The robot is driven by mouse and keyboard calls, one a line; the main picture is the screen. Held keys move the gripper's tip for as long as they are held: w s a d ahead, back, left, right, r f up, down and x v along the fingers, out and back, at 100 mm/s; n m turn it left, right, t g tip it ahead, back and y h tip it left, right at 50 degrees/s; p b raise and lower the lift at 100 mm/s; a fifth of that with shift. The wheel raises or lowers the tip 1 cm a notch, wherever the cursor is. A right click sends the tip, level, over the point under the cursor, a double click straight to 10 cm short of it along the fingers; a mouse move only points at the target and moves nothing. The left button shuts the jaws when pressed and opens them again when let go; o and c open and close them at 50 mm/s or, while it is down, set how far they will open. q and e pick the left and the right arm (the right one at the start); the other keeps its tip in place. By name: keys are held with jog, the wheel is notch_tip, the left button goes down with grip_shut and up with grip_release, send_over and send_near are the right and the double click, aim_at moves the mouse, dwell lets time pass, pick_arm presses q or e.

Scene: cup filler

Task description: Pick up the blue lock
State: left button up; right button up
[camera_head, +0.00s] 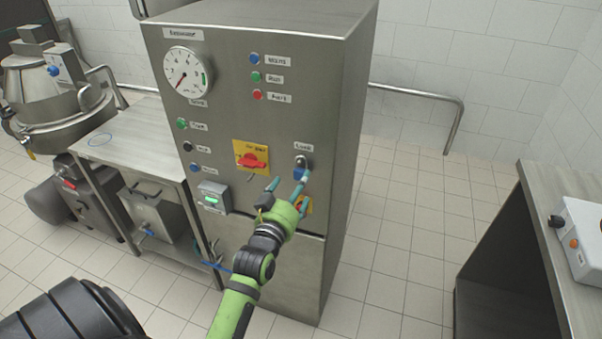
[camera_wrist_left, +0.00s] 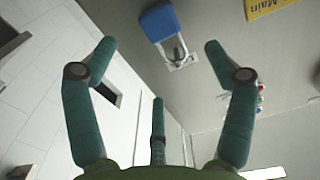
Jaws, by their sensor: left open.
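The blue lock (camera_head: 298,174) hangs by its metal shackle on the front of the steel cabinet, below a small white label. In the left wrist view the lock (camera_wrist_left: 158,22) shows whole, its blue body towards the top and its shackle on a small plate. My left gripper (camera_head: 288,184) is in front of the cabinet, close to the lock, and one finger partly covers it in the head view. Its fingers are spread and empty; in the wrist view the lock lies beyond and between the tips. I cannot tell any contact. My right gripper is not in view.
The cabinet front (camera_head: 270,265) carries a gauge (camera_head: 187,72), several buttons, a red rotary switch (camera_head: 252,160) on a yellow plate and a box with a green light (camera_head: 214,197). A steel table (camera_head: 140,135) stands left, another counter (camera_head: 545,205) right. Floor between is clear.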

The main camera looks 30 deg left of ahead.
aim_at(303, 172)
pick_arm(q)
jog(key=p+x, duration=0.1)
jog(key=x, duration=0.4)
jog(key=shift+w+a+p, duration=0.1)
jog(key=shift+w+p, duration=0.05)
jog(key=shift+p, duration=0.2)
jog(key=shift+w+f, duration=0.15)
jog(key=shift+w, duration=0.2)
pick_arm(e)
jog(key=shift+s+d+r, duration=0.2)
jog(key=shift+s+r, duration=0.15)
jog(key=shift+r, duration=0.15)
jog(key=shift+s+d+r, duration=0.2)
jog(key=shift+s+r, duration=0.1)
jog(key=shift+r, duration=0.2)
pick_arm(q)
jog(key=c, duration=1.4)
